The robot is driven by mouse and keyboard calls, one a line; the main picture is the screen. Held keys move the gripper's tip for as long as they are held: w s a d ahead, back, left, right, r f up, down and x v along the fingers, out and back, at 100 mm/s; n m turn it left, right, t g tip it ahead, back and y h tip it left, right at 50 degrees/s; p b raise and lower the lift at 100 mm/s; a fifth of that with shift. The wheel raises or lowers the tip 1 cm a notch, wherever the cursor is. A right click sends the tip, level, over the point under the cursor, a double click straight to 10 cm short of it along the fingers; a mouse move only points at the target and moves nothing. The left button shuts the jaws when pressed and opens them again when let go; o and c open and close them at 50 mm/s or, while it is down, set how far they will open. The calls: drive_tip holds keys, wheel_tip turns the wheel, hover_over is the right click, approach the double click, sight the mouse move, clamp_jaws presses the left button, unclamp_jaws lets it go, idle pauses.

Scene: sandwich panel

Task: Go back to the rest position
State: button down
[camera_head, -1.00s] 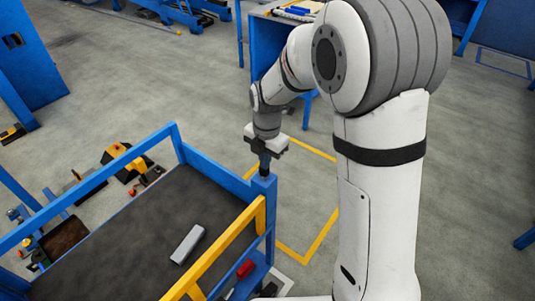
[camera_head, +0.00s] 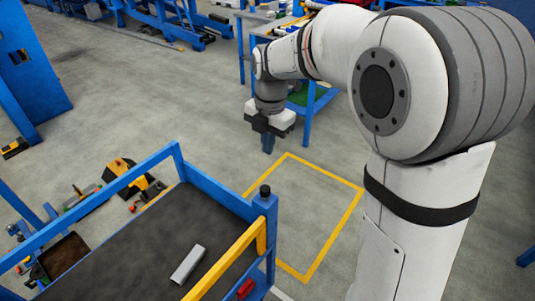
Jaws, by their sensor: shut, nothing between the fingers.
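My gripper (camera_head: 268,146) hangs from my white and grey arm, pointing down. Its fingers are shut with nothing between them.
A blue cart (camera_head: 222,186) with a dark top and a yellow rail (camera_head: 228,262) stands at lower left. A light grey block (camera_head: 187,264) lies on it, and a red item (camera_head: 245,289) sits lower down. A blue workbench (camera_head: 306,104) stands behind my arm. Open floor lies between.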

drive_tip(key=shift+r, duration=0.15)
idle(0.3)
drive_tip(key=s+d+m+t, duration=0.1)
drive_tip(key=s+d+m, duration=0.6)
drive_tip(key=m, duration=0.7)
drive_tip(key=s+d+m+t, duration=0.1)
drive_tip(key=s+d+m, duration=0.6)
drive_tip(key=s+m, duration=0.5)
drive_tip(key=shift+s+m+t, duration=0.25)
drive_tip(key=shift+m+t, duration=0.15)
drive_tip(key=shift+m, duration=0.8)
